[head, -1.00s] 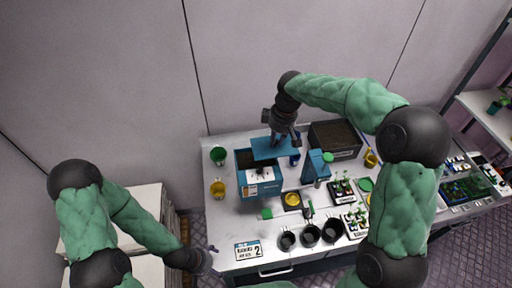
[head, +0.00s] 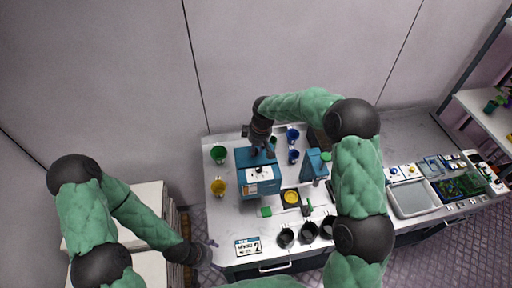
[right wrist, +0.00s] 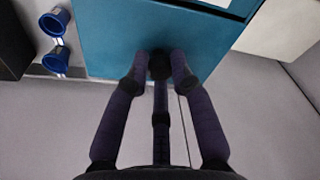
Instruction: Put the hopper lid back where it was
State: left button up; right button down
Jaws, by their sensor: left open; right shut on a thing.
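The hopper (head: 263,188) is a blue box with a white panel, standing on the left part of the bench. Its flat blue lid (head: 244,156) lies over the hopper's rear opening in the head view; I cannot tell whether it rests on the rim or hovers just above. My right gripper (head: 263,151) is shut on the lid's dark knob. In the right wrist view the fingers (right wrist: 160,68) close around that knob, with the lid (right wrist: 120,35) filling the top middle. My left gripper (head: 211,250) is open and empty by the bench's front left corner.
Green (head: 218,153) and yellow (head: 218,187) cups stand left of the hopper. Blue cups (head: 293,135) and a second blue device (head: 315,165) stand to its right. Black pots (head: 286,238) and a number card (head: 248,247) line the front. My right arm hides part of the bench.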

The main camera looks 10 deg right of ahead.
aim_at(260, 157)
pick_arm(q)
jog(key=shift+s+f, duration=0.1)
jog(key=shift+f, duration=0.05)
pick_arm(e)
jog(key=shift+s, duration=0.1)
jog(key=c, duration=1.1)
grip_release()
jog(key=shift+f, duration=0.1)
jog(key=shift+o, duration=0.2)
jog(key=shift+r, duration=0.35)
pick_arm(q)
jog(key=shift+f+b, duration=0.85)
jog(key=shift+b, duration=0.15)
pick_arm(e)
notch_tip(260, 157, up, 12)
jog(key=s+d, duration=0.1)
jog(key=shift+d+f, duration=0.15)
jog(key=shift+f, duration=0.05)
jog(key=shift+s+f, duration=0.1)
